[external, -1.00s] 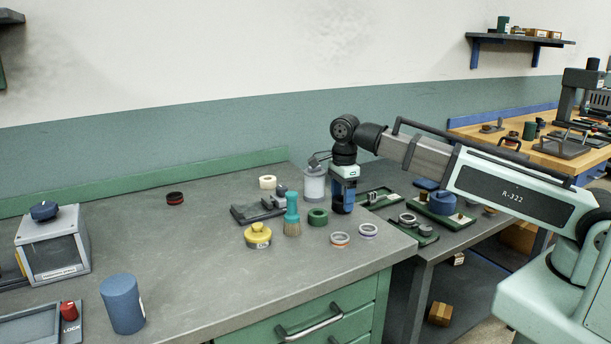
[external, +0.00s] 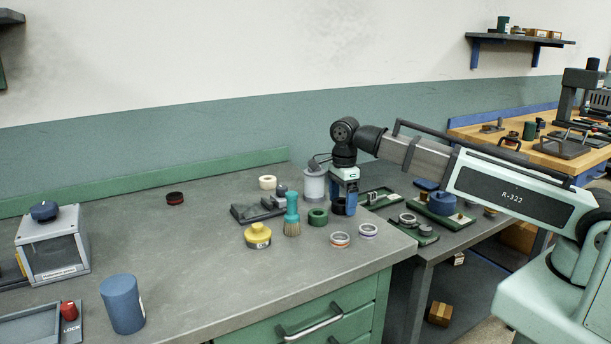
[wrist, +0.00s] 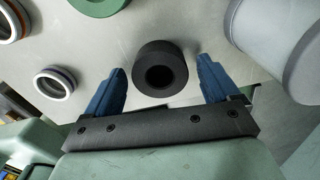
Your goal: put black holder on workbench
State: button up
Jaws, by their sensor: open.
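The black holder (external: 338,207) is a short, thick black ring with a round hole. It stands on the grey workbench (external: 215,280) near its right end, partly hidden by my gripper (external: 349,205) in the external view. In the wrist view the black holder (wrist: 178,83) shows whole, between and slightly beyond the two blue fingertips of my gripper (wrist: 161,66). The fingers are spread with a visible space on each side of the holder. Whether the fingertips touch the bench cannot be told.
Close by stand a pale canister (external: 314,186), a green ring (external: 317,217), two banded rings (external: 340,239) (external: 368,230), a teal brush (external: 292,213) and a yellow pot (external: 257,236). The middle and front left of the bench have free room.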

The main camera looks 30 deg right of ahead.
aim_at(342, 201)
notch_tip(342, 201, up, 12)
jog(key=shift+r, duration=0.15)
dwell(0.6)
